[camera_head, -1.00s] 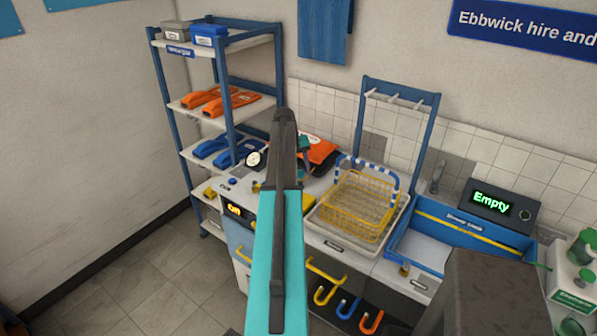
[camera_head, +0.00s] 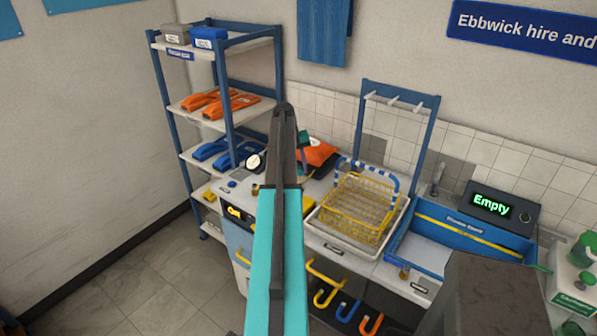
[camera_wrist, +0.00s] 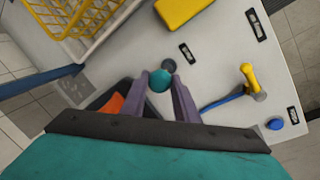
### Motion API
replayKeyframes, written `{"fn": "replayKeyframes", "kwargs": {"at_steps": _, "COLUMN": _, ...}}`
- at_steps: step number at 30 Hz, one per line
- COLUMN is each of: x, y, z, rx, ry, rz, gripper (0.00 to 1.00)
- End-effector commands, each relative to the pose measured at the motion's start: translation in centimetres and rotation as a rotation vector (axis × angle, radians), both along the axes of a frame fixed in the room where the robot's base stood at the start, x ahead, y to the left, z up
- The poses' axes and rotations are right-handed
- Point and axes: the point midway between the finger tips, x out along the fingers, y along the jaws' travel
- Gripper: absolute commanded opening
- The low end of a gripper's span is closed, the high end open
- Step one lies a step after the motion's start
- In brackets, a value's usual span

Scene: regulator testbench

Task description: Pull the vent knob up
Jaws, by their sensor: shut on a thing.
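The vent knob appears to be the small round teal knob (camera_wrist: 160,80) in the wrist view, set over the pale bench top. My gripper (camera_wrist: 160,82) has its two purple-grey fingers on either side of the knob, shut on it. In the head view my own arm covers most of this spot.
A yellow wire basket (camera_head: 358,208) stands to the right, and an orange item (camera_head: 318,153) lies behind.

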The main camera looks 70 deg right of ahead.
Motion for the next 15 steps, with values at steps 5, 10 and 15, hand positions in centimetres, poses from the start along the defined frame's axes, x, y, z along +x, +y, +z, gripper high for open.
{"fn": "replayKeyframes", "kwargs": {"at_steps": 5, "x": 0.17, "y": -0.16, "z": 0.43, "rx": -0.007, "ry": -0.002, "rz": 0.002, "gripper": 0.0}}
{"fn": "replayKeyframes", "kwargs": {"at_steps": 10, "x": 0.14, "y": -0.14, "z": 0.37, "rx": -0.006, "ry": -0.001, "rz": 0.002, "gripper": 0.47}}
{"fn": "replayKeyframes", "kwargs": {"at_steps": 15, "x": 0.12, "y": -0.12, "z": 0.29, "rx": -0.005, "ry": -0.001, "rz": 0.002, "gripper": 0.47}}
